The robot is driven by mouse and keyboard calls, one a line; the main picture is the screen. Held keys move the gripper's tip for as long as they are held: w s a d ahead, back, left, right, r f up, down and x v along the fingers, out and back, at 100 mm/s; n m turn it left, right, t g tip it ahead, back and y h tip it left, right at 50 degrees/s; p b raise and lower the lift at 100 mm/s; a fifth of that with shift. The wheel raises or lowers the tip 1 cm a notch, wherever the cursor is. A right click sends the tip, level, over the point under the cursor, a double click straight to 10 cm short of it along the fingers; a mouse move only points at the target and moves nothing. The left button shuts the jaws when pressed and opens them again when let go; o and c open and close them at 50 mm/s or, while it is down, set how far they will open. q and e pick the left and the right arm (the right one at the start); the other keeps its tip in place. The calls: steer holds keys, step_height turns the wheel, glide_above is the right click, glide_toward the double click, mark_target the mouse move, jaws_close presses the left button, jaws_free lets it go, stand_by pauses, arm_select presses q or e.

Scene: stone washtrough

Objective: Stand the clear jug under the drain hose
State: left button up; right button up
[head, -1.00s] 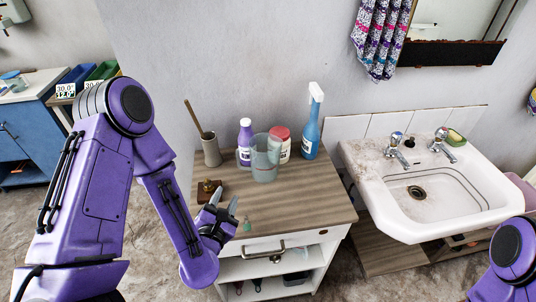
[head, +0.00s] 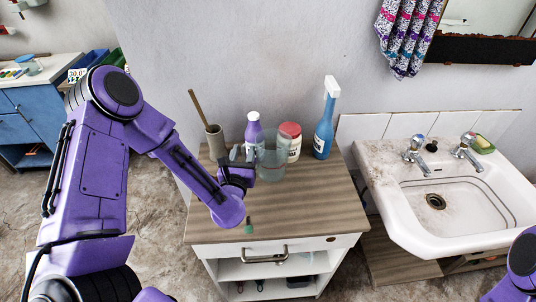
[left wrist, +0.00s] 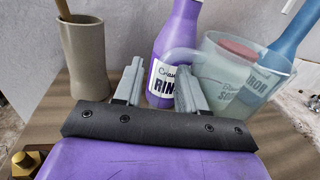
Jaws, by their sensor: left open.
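The clear jug (head: 272,168) stands upright on the wood-topped cabinet, in front of the bottles. In the left wrist view the jug (left wrist: 226,82) is right of my fingers, with its handle on the side toward them. My left gripper (head: 238,157) is open and empty, just left of the jug. In the left wrist view, the right finger of the gripper (left wrist: 157,82) overlaps the handle area; I cannot tell whether it touches. I cannot make out a drain hose. My right gripper is out of view.
Behind the jug stand a purple bottle (head: 254,130), a red-lidded tub (head: 290,140) and a blue spray bottle (head: 325,125). A beige holder (head: 215,143) with a stick is left. A white sink (head: 400,195) stands right.

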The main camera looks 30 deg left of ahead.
arm_select(q)
steer(key=shift+w+a+f, duration=0.1)
steer(key=shift+w+a, duration=0.05)
steer(key=shift+w, duration=0.15)
jaws_close()
